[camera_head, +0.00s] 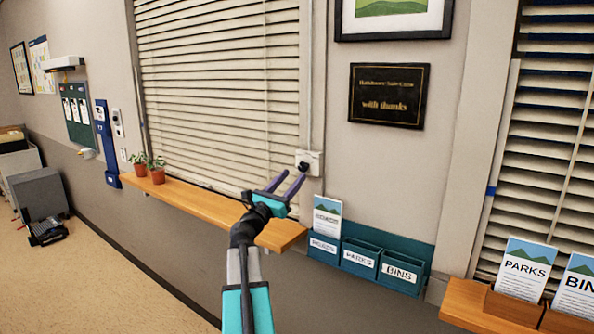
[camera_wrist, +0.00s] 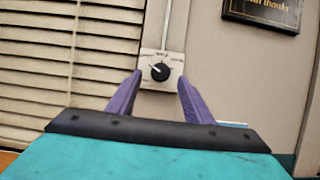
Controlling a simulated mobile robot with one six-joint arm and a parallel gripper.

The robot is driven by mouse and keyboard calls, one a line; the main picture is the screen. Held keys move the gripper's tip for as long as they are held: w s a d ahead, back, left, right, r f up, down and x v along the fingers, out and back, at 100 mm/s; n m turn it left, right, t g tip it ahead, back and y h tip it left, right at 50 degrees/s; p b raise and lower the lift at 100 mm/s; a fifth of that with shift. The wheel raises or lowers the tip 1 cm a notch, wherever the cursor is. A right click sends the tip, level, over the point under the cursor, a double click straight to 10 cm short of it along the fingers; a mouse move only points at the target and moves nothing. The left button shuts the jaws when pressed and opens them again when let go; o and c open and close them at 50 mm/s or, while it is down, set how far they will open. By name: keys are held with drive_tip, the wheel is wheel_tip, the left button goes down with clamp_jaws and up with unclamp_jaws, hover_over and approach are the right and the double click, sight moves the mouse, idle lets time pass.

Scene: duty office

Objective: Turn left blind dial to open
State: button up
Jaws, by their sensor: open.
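The blind dial is a black round knob (camera_wrist: 160,72) on a small white wall plate (camera_wrist: 174,61), seen straight ahead in the wrist view. In the head view the knob (camera_head: 304,167) sits right of the left window's blind (camera_head: 220,90), whose slats look closed. A white pointer mark on the knob points to the upper left; the lettering on the plate is too small to read. My gripper (camera_head: 287,183) is open, with two purple fingers. In the wrist view the fingers (camera_wrist: 157,98) point at the dial, one on each side below it, apart from it and empty.
A wooden sill (camera_head: 215,208) with two potted plants (camera_head: 148,168) runs below the blind. Teal leaflet boxes (camera_head: 362,258) hang below and right of the dial. A black plaque (camera_head: 389,95) is on the wall to the upper right. The wall around the dial is clear.

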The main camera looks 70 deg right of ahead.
sight(301, 167)
drive_tip(key=shift+p+x, duration=0.5)
drive_tip(key=shift+x, duration=1.75)
